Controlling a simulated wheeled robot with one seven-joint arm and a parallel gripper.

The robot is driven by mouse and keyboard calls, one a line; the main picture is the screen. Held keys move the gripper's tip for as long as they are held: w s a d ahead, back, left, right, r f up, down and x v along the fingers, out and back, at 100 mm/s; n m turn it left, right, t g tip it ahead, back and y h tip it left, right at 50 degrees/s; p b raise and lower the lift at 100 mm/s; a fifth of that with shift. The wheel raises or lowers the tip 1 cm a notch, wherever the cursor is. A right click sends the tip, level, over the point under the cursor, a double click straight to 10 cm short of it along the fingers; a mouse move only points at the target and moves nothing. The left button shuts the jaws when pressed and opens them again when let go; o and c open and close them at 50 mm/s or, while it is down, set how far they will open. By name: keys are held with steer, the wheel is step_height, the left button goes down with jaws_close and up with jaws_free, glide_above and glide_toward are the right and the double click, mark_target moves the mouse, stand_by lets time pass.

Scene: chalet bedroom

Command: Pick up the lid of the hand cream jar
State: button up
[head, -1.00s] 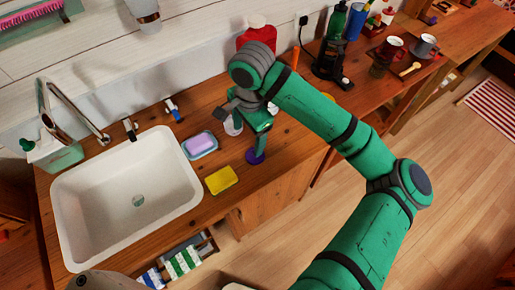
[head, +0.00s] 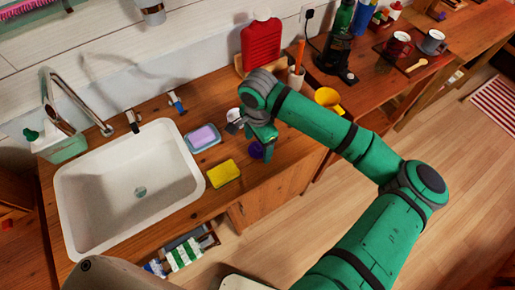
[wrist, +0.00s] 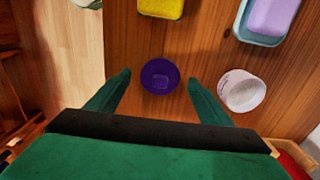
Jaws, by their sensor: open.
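The purple round lid (wrist: 160,76) lies on the wooden counter, its hollow side seeming to face up. In the head view the lid (head: 257,150) is partly hidden by my gripper (head: 264,143). The white jar (wrist: 241,91) stands beside it, to the right in the wrist view; the head view shows it (head: 233,115) behind my gripper. My gripper (wrist: 159,80) is open and points down, one finger on each side of the lid, with gaps on both sides. How high the fingertips are above the counter is hard to tell.
A yellow sponge (head: 224,174) and a soap dish (head: 203,137) with lilac soap lie left of the lid. The white sink (head: 90,205) is further left.

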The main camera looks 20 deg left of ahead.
steer(key=shift+f, duration=0.55)
steer(key=c, duration=1.1)
steer(key=shift+r, duration=0.1)
